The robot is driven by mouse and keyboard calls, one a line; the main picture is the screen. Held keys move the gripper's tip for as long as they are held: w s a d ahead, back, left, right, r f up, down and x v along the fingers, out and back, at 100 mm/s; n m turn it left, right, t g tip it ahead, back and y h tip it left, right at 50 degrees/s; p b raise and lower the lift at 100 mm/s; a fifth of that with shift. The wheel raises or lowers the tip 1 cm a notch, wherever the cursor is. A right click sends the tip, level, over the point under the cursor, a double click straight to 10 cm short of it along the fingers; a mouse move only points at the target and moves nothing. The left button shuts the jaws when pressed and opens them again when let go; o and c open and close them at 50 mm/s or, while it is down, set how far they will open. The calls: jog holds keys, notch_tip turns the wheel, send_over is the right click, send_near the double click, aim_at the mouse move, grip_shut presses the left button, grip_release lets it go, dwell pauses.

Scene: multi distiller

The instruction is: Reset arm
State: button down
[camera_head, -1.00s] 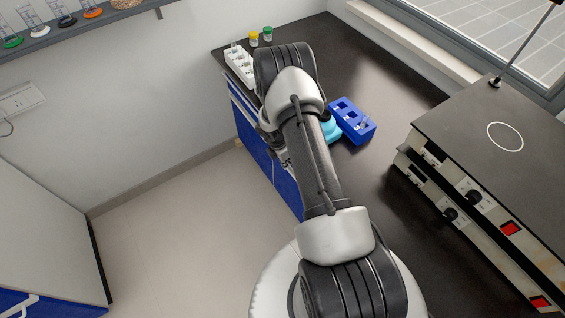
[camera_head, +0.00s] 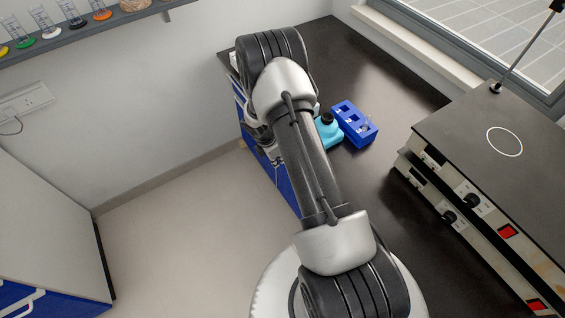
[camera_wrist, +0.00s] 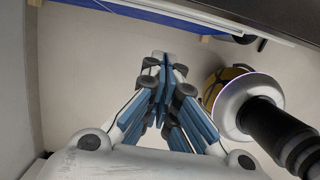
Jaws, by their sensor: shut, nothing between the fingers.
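My gripper (camera_wrist: 163,88) shows in the wrist view with its blue-padded fingers together and nothing between them. It hangs over the pale floor, apart from any object. In the head view my arm reaches from the bottom toward the counter's left edge, and my gripper is hidden behind it.
On the black counter (camera_head: 385,85) stand a blue rack (camera_head: 354,124) and a cyan bottle with a dark cap (camera_head: 328,130), partly behind my arm. Stacked hotplates (camera_head: 500,150) stand at the right. A shelf with glassware (camera_head: 75,20) is on the wall. The floor (camera_head: 190,230) at left is clear.

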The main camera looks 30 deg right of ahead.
jog(key=shift+p+v, duration=0.35)
jog(key=shift+v, duration=1.5)
jog(key=shift+a, duration=0.1)
jog(key=s+a+r+m+t, duration=0.1)
jog(key=a+r+m, duration=0.15)
jog(key=r, duration=0.65)
jog(key=s+a+r+m, duration=0.1)
jog(key=s+r+m, duration=0.15)
jog(key=r, duration=0.65)
jog(key=s+a+r+m+t, duration=0.1)
jog(key=a+r+m, duration=0.15)
jog(key=r, duration=0.65)
jog(key=s+a+r+m+t+y, duration=0.1)
jog(key=s+a+r+m, duration=0.2)
jog(key=s, duration=0.4)
jog(key=s+a+r+m+y, duration=0.1)
jog(key=s+a+r+m, duration=0.2)
jog(key=s, duration=0.4)
jog(key=s+a+r+m+t, duration=0.1)
jog(key=s+a+r+m, duration=0.3)
jog(key=s+r, duration=0.3)
jog(key=shift+s+t+y, duration=0.25)
jog(key=shift+t+y, duration=0.05)
jog(key=shift+y, duration=0.1)
jog(key=shift+m, duration=0.25)
